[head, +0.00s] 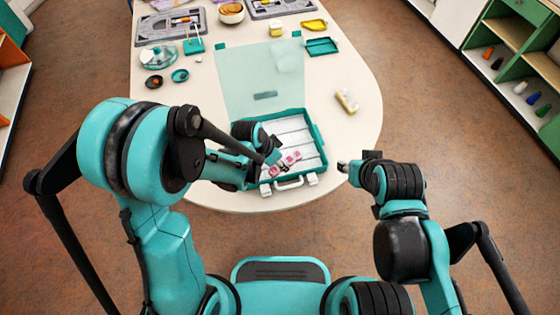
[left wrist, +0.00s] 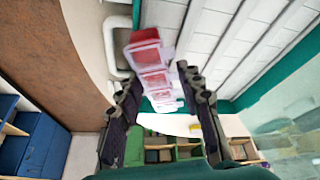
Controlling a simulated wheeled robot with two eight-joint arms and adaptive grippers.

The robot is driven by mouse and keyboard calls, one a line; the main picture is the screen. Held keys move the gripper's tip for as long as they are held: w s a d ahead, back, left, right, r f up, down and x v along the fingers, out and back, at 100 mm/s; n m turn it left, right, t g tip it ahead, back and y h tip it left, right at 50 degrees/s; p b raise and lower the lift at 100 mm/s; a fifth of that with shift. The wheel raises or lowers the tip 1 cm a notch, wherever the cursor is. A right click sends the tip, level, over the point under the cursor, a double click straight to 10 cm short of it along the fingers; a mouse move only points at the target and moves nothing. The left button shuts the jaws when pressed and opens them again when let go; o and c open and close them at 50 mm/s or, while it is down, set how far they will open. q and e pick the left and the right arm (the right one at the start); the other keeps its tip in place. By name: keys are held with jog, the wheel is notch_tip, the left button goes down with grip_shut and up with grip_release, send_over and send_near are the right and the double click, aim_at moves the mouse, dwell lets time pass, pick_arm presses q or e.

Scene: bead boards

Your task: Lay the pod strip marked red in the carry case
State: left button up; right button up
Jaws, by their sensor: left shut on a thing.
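The carry case (head: 318,140) is a teal tray with a white slotted inside and stands open near the table's front edge. Its clear lid (head: 250,75) lies back behind it. My left gripper (head: 270,160) is over the front left part of the case, shut on a strip of red-and-white pods (head: 291,159). The strip also shows between the fingers in the left wrist view (left wrist: 150,62). I cannot tell whether it touches the case floor. My right gripper (head: 345,166) is right of the case, apart from it; its fingers are too small to read.
A yellow-and-white block (head: 347,100) lies to the right of the lid. A teal tray (head: 322,46), a yellow tray (head: 314,25), grey boards (head: 171,26) and small dishes (head: 180,75) stand farther back. The table's right front is clear.

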pick_arm(q)
jog(key=shift+f, duration=0.35)
jog(key=o, duration=1.3)
jog(key=shift+r, duration=0.1)
jog(key=shift+r, duration=0.35)
jog(key=p+v, duration=0.5)
jog(key=v, duration=0.7)
jog(key=shift+r, duration=0.15)
